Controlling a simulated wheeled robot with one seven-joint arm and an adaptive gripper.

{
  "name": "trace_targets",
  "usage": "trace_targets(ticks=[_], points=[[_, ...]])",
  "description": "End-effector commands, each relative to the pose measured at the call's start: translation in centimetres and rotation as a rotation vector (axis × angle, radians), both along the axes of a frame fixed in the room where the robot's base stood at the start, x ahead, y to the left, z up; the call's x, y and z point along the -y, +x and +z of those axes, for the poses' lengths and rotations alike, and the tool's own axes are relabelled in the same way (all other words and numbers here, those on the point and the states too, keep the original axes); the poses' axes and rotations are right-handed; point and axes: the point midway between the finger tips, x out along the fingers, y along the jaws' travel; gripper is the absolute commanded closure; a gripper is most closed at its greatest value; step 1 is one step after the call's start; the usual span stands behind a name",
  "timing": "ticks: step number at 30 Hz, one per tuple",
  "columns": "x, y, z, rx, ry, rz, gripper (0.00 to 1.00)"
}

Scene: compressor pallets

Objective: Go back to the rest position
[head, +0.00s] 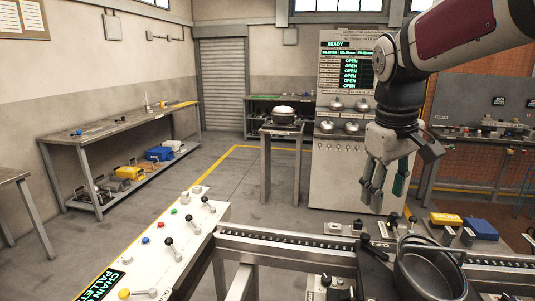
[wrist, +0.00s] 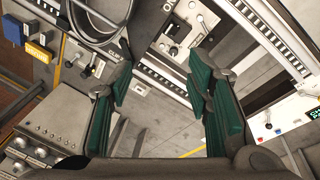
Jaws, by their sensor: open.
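My gripper (head: 384,190) hangs from my arm at the right of the head view, fingers pointing down. It is open and nothing shows between its green-padded fingers. In the wrist view my gripper (wrist: 162,100) has its two fingers well apart, with grey floor and part of the conveyor frame behind them. In the head view it is in front of the tall grey cabinet, above and behind the conveyor rail (head: 290,241). A dark round pan-like vessel (head: 425,268) sits at the conveyor's right, apart from the gripper; it also shows in the wrist view (wrist: 98,40).
A white control panel (head: 160,245) with levers and buttons stands at the front left. The tall cabinet (head: 330,180) with a READY display is behind the gripper. A small stand (head: 283,130) holds a pot-like thing. A workbench (head: 120,127) lines the left wall. Floor at centre left is clear.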

Motion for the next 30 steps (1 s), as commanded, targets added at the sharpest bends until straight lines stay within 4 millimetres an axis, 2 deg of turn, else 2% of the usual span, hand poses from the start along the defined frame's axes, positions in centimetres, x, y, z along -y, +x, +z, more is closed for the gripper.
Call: trace_targets(ticks=[1, 8, 13, 18, 24, 30], points=[[-0.3, -1.8, 0.7, 0.016, 0.001, -0.016, 0.55], [-1.2, -8.8, 1.5, 0.082, 0.031, -0.109, 0.55], [-1.7, -13.9, 1.2, 0.131, 0.071, -0.178, 0.55], [-2.1, -18.6, 0.0, 0.176, 0.123, -0.245, 0.55], [-2.5, -22.6, -1.6, 0.212, 0.183, -0.304, 0.55], [-2.7, -24.1, -2.6, 0.225, 0.21, -0.33, 0.55]])
